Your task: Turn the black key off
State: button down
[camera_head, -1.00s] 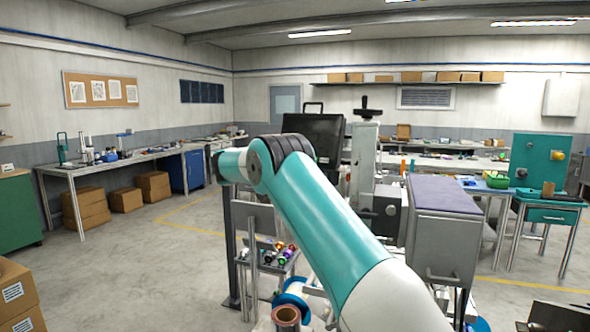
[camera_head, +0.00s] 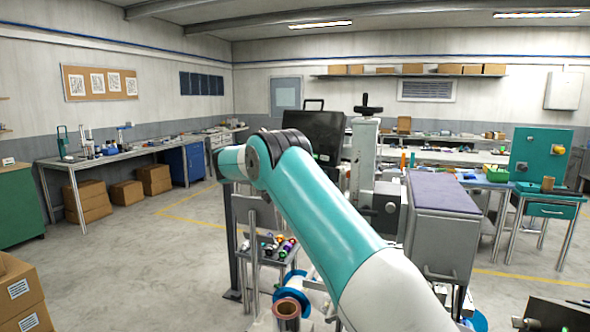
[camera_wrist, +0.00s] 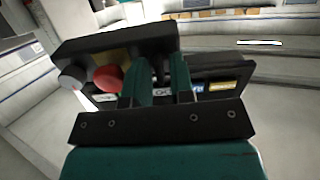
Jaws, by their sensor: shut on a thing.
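In the wrist view a dark control box (camera_wrist: 115,46) faces me, tilted in the picture. It carries a red round button (camera_wrist: 108,78) and a grey knob (camera_wrist: 72,77) to its left. My gripper (camera_wrist: 163,70) has its two teal fingers up against the box, right of the red button. The fingers are close together and shut on the black key, which is mostly hidden between them; its exact angle cannot be told. In the head view my arm covers the gripper and the key.
In the wrist view small labels (camera_wrist: 222,86) lie right of the fingers. In the head view a grey machine (camera_head: 363,160) stands right of my arm, with a purple-topped cabinet (camera_head: 440,230) beside it. Open floor lies left.

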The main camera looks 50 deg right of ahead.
jog(key=c, duration=1.3)
grip_release()
jog(key=p+v, duration=0.5)
jog(key=v, duration=1.2)
jog(key=shift+a+r+p, duration=0.1)
jog(key=shift+a+p, duration=0.15)
jog(key=shift+p, duration=0.05)
